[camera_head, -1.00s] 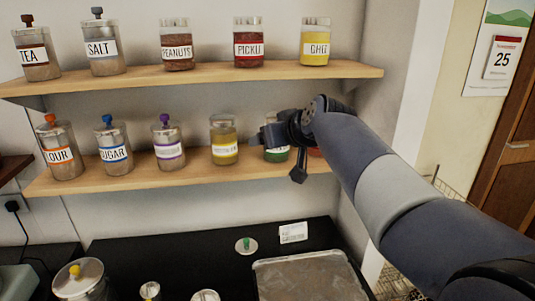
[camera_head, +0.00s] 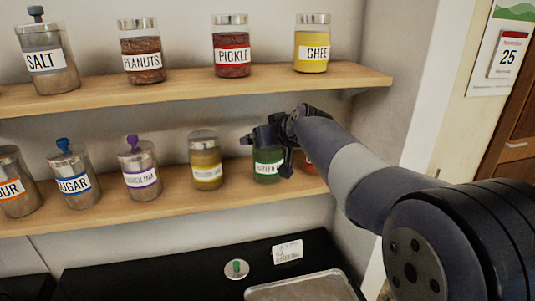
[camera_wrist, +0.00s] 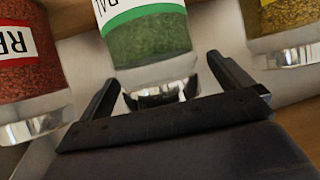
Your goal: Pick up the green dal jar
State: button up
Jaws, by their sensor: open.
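The green dal jar (camera_head: 267,176) stands on the lower wooden shelf, second from the right, with a green-banded label. My gripper (camera_head: 266,155) is right in front of it and covers its upper part in the head view. In the wrist view, my gripper (camera_wrist: 166,82) is open, with the green jar (camera_wrist: 150,38) lying between and just beyond its two fingers. I cannot tell whether either finger touches the glass.
A yellow-banded jar (camera_head: 206,162) stands to its left and a red jar (camera_head: 309,166) close on its right, partly hidden. The upper shelf (camera_head: 200,90) overhangs with several jars. A round lid with green knob (camera_head: 236,269) lies on the black counter.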

jog(key=shift+c, duration=0.5)
jog(key=c, duration=1.8)
jog(key=shift+r, duration=0.1)
jog(key=shift+c, duration=0.3)
jog(key=shift+r, duration=0.15)
